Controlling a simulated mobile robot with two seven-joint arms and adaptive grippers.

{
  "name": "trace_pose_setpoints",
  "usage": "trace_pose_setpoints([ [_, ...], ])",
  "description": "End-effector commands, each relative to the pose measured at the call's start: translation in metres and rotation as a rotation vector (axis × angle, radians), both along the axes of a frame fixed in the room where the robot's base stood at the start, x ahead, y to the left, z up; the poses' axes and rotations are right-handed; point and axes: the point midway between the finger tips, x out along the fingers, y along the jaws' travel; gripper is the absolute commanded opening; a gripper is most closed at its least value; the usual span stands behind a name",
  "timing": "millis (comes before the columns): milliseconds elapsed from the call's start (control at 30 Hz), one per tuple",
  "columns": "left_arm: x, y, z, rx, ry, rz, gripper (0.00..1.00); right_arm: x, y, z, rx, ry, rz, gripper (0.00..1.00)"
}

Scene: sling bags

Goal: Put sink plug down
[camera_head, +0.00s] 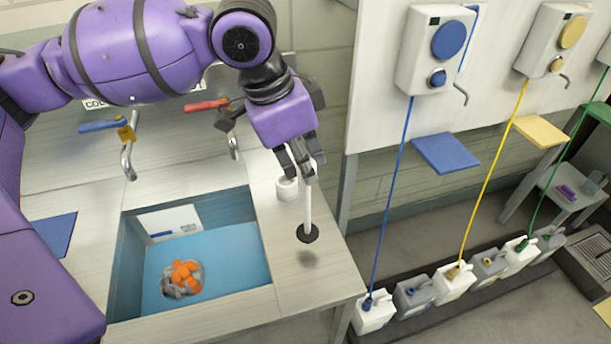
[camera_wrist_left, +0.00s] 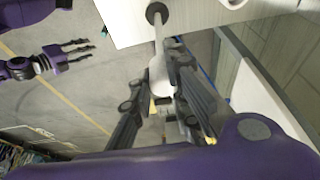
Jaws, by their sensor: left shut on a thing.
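The sink plug has a black disc (camera_head: 307,233) at the bottom of a pale upright rod. My left gripper (camera_head: 304,170) is shut on the upper part of the rod. In the left wrist view the plug's rod (camera_wrist_left: 158,32) runs from the fingers of the left gripper (camera_wrist_left: 160,85) to the dark disc near the counter edge. My right gripper (camera_wrist_left: 78,53) shows there with its fingers apart, empty, away from the counter.
The sink basin (camera_head: 240,249) holds a grey and orange bundle (camera_head: 181,279). A white cylinder (camera_head: 287,188) stands on the counter behind the plug. Red (camera_head: 206,105) and blue (camera_head: 98,125) tap handles are at the back. Canisters stand on the floor to the right. The counter's front right is clear.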

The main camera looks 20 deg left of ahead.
Motion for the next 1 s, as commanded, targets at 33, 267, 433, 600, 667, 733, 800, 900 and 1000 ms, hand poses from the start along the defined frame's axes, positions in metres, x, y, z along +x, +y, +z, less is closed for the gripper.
trace_pose_setpoints([
  [33,0.000,0.000,-0.011,0.001,0.006,0.000,0.00,-0.001,0.000,-0.001,0.000,0.001,-0.001,0.40],
  [267,0.000,0.000,-0.032,0.000,0.000,0.000,0.00,0.000,-0.002,-0.001,-0.002,0.000,-0.002,0.40],
  [433,0.000,0.000,-0.031,0.000,-0.001,0.000,0.00,0.000,-0.001,-0.001,-0.001,-0.001,-0.003,0.40],
  [600,0.000,0.000,-0.034,0.001,-0.001,0.000,0.21,0.000,-0.001,-0.001,-0.001,0.002,-0.002,0.40],
  [667,0.000,0.000,-0.034,0.001,-0.001,0.000,0.29,-0.001,-0.001,-0.002,-0.001,0.004,-0.002,0.40],
  [733,0.000,0.000,-0.034,0.001,-0.001,0.000,0.35,-0.001,0.000,-0.003,0.000,0.006,-0.001,0.40],
  [800,0.000,0.000,-0.034,0.000,0.000,0.000,0.35,-0.002,0.000,-0.004,0.000,0.009,-0.001,0.40],
  [900,0.000,0.000,-0.034,0.000,0.000,0.000,0.35,-0.002,0.001,-0.005,0.000,0.010,-0.001,0.40],
  [1000,0.000,0.000,-0.034,0.001,-0.001,0.000,0.35,-0.003,0.001,-0.005,0.000,0.010,-0.001,0.40],
])
